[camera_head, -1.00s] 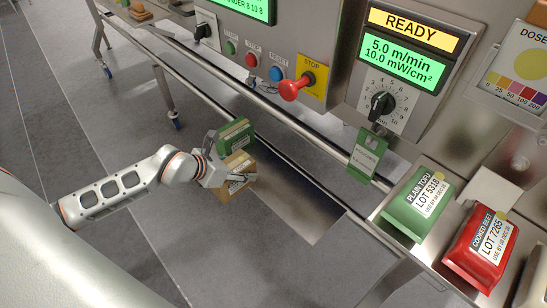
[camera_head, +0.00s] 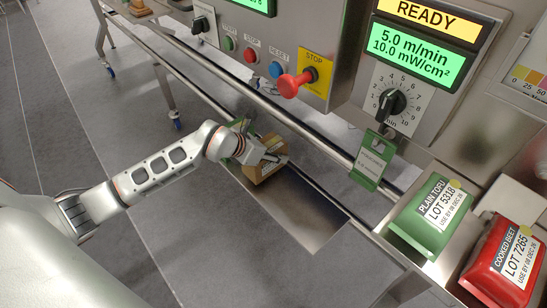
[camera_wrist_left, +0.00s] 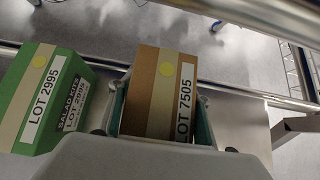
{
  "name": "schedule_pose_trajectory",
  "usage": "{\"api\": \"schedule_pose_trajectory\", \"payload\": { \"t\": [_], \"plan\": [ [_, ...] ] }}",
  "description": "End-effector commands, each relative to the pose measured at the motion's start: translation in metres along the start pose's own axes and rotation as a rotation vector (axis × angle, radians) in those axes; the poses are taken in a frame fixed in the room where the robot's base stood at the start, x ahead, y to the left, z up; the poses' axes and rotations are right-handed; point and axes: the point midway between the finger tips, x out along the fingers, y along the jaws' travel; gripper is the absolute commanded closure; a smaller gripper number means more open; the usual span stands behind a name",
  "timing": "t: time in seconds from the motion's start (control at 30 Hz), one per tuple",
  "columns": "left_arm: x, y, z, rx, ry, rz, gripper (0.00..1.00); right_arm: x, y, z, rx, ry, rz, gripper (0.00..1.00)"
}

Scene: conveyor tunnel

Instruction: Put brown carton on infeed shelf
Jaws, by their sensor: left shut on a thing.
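The brown carton (camera_head: 267,171) is at the far end of a low steel shelf (camera_head: 303,207) in the head view. In the left wrist view the brown carton (camera_wrist_left: 152,88), marked LOT 7505, stands between my left gripper's fingers. My left gripper (camera_head: 268,153) is shut on it. I cannot tell whether the carton's bottom touches the shelf. A green carton (camera_wrist_left: 42,98), marked LOT 2995, is left of it with a gap between; in the head view it is mostly hidden behind my gripper. No label names the infeed shelf. My right gripper is not in view.
A steel rail (camera_head: 330,150) runs along the panel side. A red stop knob (camera_head: 295,84) and a hanging green tag (camera_head: 373,160) jut out. A green pack (camera_head: 425,212) and red pack (camera_head: 503,258) lie on a steel surface at right. The low shelf's near part is bare.

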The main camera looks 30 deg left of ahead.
Motion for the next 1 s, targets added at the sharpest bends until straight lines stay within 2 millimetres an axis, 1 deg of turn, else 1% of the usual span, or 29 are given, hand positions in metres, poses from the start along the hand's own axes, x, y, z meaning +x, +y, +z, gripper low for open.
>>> {"api": "schedule_pose_trajectory", "payload": {
  "t": [0.03,0.07,0.13,0.3,0.4,0.5,0.53,0.6,0.87,1.0],
  "plan": [
    [0.009,-0.001,-0.013,-0.003,0.009,-0.003,0.90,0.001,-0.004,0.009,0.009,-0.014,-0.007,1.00],
    [0.012,-0.001,-0.017,-0.004,0.010,-0.003,0.90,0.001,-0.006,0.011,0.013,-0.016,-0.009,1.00],
    [0.018,-0.001,-0.023,-0.004,0.010,-0.003,0.90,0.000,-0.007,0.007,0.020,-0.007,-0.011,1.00],
    [0.017,0.000,-0.020,-0.001,0.001,0.000,0.90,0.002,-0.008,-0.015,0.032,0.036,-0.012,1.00],
    [0.017,0.000,-0.019,-0.001,0.000,0.000,0.90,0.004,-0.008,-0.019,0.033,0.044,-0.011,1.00],
    [0.018,0.000,-0.021,-0.001,0.001,0.000,0.90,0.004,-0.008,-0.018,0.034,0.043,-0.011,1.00],
    [0.019,0.000,-0.022,-0.002,0.004,-0.001,0.49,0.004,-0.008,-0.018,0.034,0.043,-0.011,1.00],
    [0.019,0.000,-0.022,-0.002,0.003,-0.001,0.35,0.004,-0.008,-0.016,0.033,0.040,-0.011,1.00],
    [0.019,0.000,-0.022,-0.002,0.004,-0.001,0.35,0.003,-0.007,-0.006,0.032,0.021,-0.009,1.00],
    [0.015,0.000,-0.020,-0.001,0.003,0.000,0.35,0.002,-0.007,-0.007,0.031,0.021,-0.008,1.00]
  ]
}}
